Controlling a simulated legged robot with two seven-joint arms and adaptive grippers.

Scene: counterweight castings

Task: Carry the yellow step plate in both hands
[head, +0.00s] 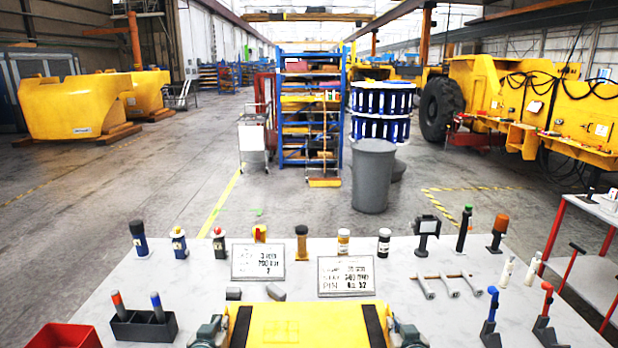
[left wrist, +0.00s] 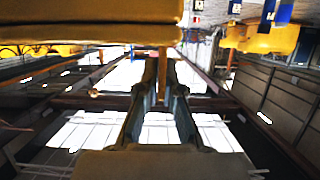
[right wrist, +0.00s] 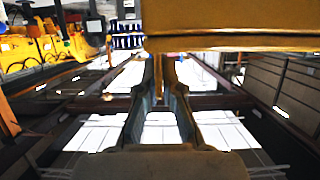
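The yellow step plate (head: 280,325) lies flat at the bottom centre of the head view, with a black strip along each side. Its near part is cut off by the frame. My left gripper (head: 208,331) is at its left edge and my right gripper (head: 408,332) at its right edge. In the left wrist view the plate (left wrist: 90,18) fills the top, and the fingers (left wrist: 162,60) close around a thin edge of it. In the right wrist view the plate (right wrist: 235,28) is also at the fingertips (right wrist: 160,60). The finger contacts are partly hidden.
The pale table (head: 120,280) behind the plate holds two printed signs (head: 258,262) (head: 346,275), a black holder (head: 145,327), a red bin (head: 63,337), grey pieces (head: 233,293) and several tools. A grey barrel (head: 373,178) stands beyond. A red-legged stand (head: 590,235) is at right.

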